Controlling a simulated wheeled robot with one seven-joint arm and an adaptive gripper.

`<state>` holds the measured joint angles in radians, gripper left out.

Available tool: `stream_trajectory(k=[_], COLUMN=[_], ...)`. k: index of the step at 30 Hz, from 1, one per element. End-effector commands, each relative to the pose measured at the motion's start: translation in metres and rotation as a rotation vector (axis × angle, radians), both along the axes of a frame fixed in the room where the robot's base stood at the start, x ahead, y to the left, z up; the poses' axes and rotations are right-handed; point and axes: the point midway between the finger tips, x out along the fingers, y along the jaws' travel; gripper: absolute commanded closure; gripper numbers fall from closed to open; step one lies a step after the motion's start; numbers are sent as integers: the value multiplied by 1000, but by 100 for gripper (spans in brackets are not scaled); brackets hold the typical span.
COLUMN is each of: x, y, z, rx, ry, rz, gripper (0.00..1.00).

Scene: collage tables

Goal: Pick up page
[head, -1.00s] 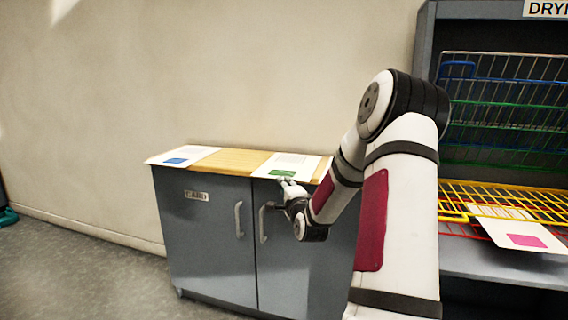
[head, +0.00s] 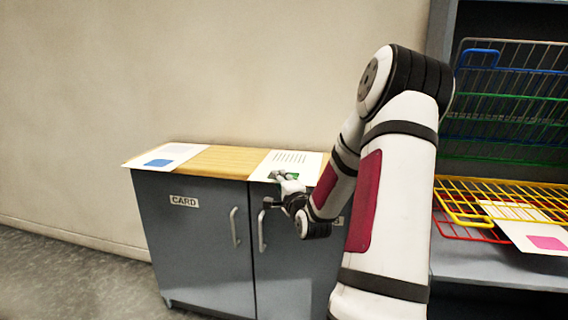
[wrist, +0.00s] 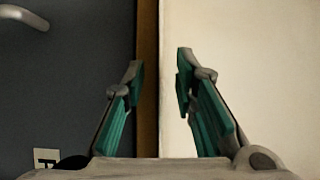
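A white page with a green patch and lines of print (head: 290,160) lies on the wooden top of the grey cabinet, its front edge at the cabinet's front edge. A second page with a blue patch (head: 165,157) lies at the left end of the top. A third page with a pink patch (head: 522,234) lies on the rack at the right. My gripper (head: 282,176) is at the near edge of the green-patch page. In the wrist view my gripper (wrist: 161,80) is open, with a pale page surface (wrist: 230,60) filling the right; contact cannot be told.
The grey cabinet (head: 195,245) has door handles (head: 262,230) close below my gripper. A drying rack with coloured wire shelves (head: 490,195) stands at the right. Bare wooden top (head: 222,162) shows between the two pages. A plain wall is behind.

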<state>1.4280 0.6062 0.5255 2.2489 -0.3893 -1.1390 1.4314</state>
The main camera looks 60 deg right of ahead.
Motion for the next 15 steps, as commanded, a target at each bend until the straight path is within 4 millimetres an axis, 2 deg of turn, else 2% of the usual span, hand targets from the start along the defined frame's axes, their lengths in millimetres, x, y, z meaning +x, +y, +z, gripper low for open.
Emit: stream_trajectory(k=[7, 8, 11, 15], x=[-1, -1, -1, -1], y=[0, 0, 0, 0], z=[0, 0, 0, 0], rx=[0, 0, 0, 0], ry=[0, 0, 0, 0], rz=[0, 0, 0, 0], gripper=[74, 76, 99, 100])
